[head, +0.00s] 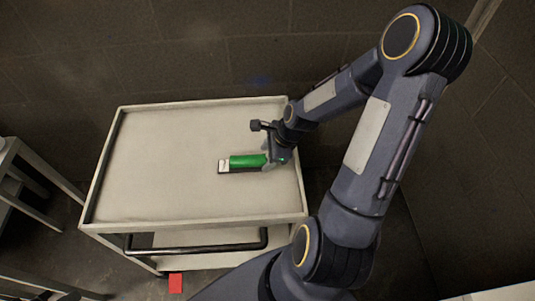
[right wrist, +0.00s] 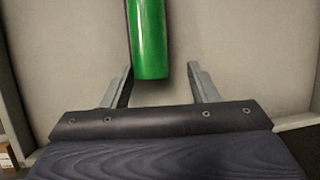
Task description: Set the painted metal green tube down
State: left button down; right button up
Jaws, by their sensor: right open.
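The green tube (head: 247,161) lies on its side on the pale top of the cart (head: 160,165), right of its middle, with a white and dark end piece at its left end. In the right wrist view the glossy green tube (right wrist: 149,40) runs in from the top edge. Its near end reaches between the fingertips. My right gripper (head: 267,160) is at the tube's right end, low over the cart top. Its two fingers (right wrist: 160,68) are spread, with a gap on each side of the tube. My left gripper is not in view.
The cart top is otherwise bare, with a raised rim and a dark handle bar (head: 200,249) at the front. A small red block (head: 176,283) is on the floor below. Grey frames stand at the left. A dark block wall (head: 170,50) is behind the cart.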

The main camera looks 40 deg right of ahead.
jog(key=shift+r, duration=0.2)
jog(key=p+v, duration=0.2)
jog(key=v, duration=0.9)
jog(key=s+a+r+n+t, duration=0.1)
jog(key=s+a+r+n, duration=0.9)
jog(key=n, duration=1.2)
jog(key=shift+s+a+t+y, duration=0.4)
jog(key=shift+s+a, duration=0.6)
jog(key=shift+a, duration=0.25)
jog(key=shift+r, duration=0.2)
jog(key=shift+r+p, duration=0.85)
jog(key=shift+r, duration=0.05)
